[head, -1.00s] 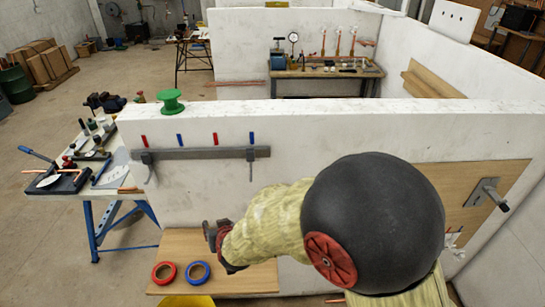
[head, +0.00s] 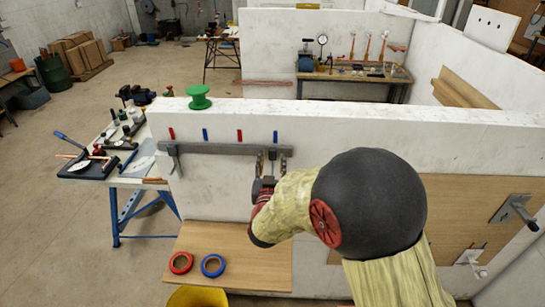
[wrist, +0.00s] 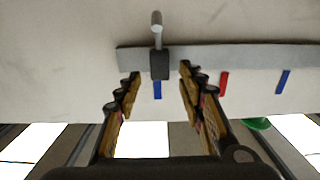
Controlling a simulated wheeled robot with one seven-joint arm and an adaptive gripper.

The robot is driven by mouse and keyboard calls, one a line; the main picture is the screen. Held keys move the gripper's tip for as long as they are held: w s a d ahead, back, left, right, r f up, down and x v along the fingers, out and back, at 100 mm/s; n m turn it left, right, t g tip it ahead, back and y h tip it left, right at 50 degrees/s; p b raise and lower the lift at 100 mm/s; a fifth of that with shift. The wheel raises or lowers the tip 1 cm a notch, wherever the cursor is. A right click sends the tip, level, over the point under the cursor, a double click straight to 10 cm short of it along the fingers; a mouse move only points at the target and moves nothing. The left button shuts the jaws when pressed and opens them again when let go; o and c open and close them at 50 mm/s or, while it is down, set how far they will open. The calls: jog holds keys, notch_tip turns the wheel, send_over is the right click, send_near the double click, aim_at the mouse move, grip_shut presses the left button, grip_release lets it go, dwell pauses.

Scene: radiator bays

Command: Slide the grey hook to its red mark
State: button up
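A grey rail (head: 215,149) runs along the near white wall, with red and blue marks above it. A grey hook (head: 271,156) sits on the rail's right end, under the right-hand blue mark (head: 275,136). The nearest red mark (head: 239,135) is to its left. A second grey hook (head: 174,158) hangs at the left end, near the other red mark (head: 172,133). My gripper (head: 271,163) is open, a finger on either side of the right hook. In the wrist view the hook's dark block (wrist: 160,64) is between the open fingertips (wrist: 160,76), with gaps showing.
A green spool (head: 199,97) stands on the wall's top. Below are a wooden shelf (head: 230,243) with red tape (head: 181,262) and blue tape (head: 213,265) and a yellow bucket (head: 197,297). A tool-covered workbench (head: 130,173) stands left.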

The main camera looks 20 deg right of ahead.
jog(key=shift+x, duration=1.2)
jog(key=shift+c, duration=1)
jog(key=c, duration=0.7)
grip_shut()
